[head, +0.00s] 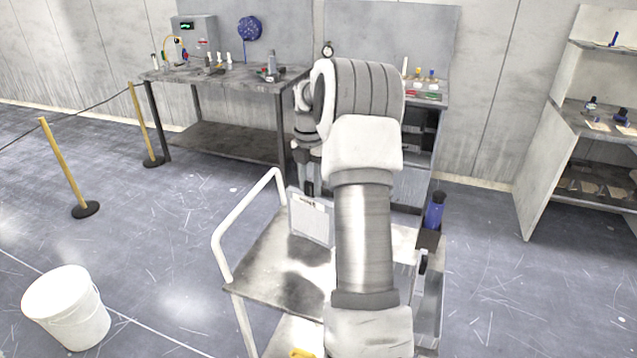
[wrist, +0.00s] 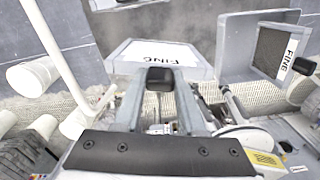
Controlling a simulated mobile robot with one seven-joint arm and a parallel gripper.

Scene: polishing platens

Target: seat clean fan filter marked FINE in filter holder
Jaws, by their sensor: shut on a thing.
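The clean fan filter (wrist: 183,56) is a pale flat panel, with the word FINE upside down on its upper face in the wrist view. In the head view the filter (head: 312,219) hangs roughly upright over the cart top. My gripper (wrist: 160,80) is shut on its near edge. In the head view my gripper (head: 309,187) is at the panel's top edge, partly behind my arm. A grey frame (wrist: 229,45), perhaps the filter holder, is at right in the wrist view, apart from the filter. A dark mesh panel (wrist: 270,52) with a FINE label shows by it.
A cart (head: 262,268) with a white rail (head: 217,245) stands below my arm. A blue bottle (head: 434,212) is at its right side. A workbench (head: 215,78) and shelves (head: 590,125) stand behind. A white bucket (head: 68,308) and posts (head: 66,165) are at left.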

